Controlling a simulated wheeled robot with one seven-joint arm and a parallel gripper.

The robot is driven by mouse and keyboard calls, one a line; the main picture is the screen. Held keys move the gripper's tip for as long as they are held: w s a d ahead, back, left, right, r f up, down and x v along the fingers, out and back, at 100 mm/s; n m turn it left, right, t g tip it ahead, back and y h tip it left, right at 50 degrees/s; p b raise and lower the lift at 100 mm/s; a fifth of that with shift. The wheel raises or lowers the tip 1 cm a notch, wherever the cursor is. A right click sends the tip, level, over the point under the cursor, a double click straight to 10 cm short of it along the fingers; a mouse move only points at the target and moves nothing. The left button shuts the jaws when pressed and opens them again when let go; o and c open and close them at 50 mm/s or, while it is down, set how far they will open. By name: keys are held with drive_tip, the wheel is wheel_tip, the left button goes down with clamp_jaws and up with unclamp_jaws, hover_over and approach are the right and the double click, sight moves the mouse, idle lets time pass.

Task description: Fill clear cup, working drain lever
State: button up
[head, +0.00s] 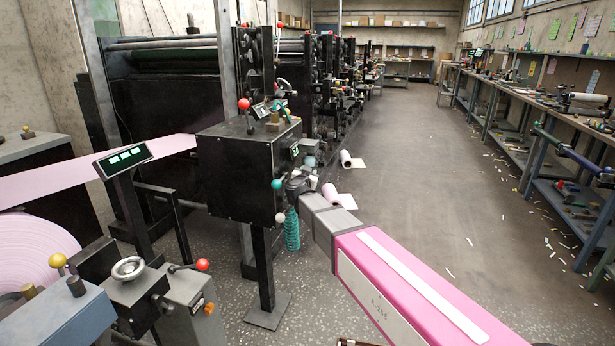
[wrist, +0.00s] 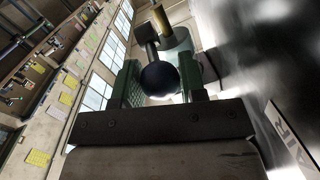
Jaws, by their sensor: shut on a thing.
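In the wrist view my gripper (wrist: 160,88) has its green-padded fingers on either side of a dark ball knob (wrist: 159,78) and is shut on it. The knob looks like the end of the drain lever; a dark stem and a brass-coloured fitting (wrist: 160,18) show above it. A clear cup (wrist: 181,48) of glassy look is just behind the knob; its level cannot be told. In the head view my gripper (head: 298,186) is at the right side of the black machine box (head: 235,175). Its fingertips and the knob are too small to make out there.
A teal coiled hose (head: 292,230) hangs below the box beside my gripper. A teal ball knob (head: 276,184) and a white one are on the box's near face. The aisle at right is open, along a workbench (head: 560,110).

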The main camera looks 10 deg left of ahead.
drive_tip(key=shift+r+g, duration=0.1)
drive_tip(key=shift+g, duration=0.2)
drive_tip(key=o, duration=0.9)
drive_tip(key=s, duration=1)
drive_tip(key=shift+s+d+r, duration=0.2)
drive_tip(key=shift+s+r, duration=0.15)
drive_tip(key=shift+r, duration=0.1)
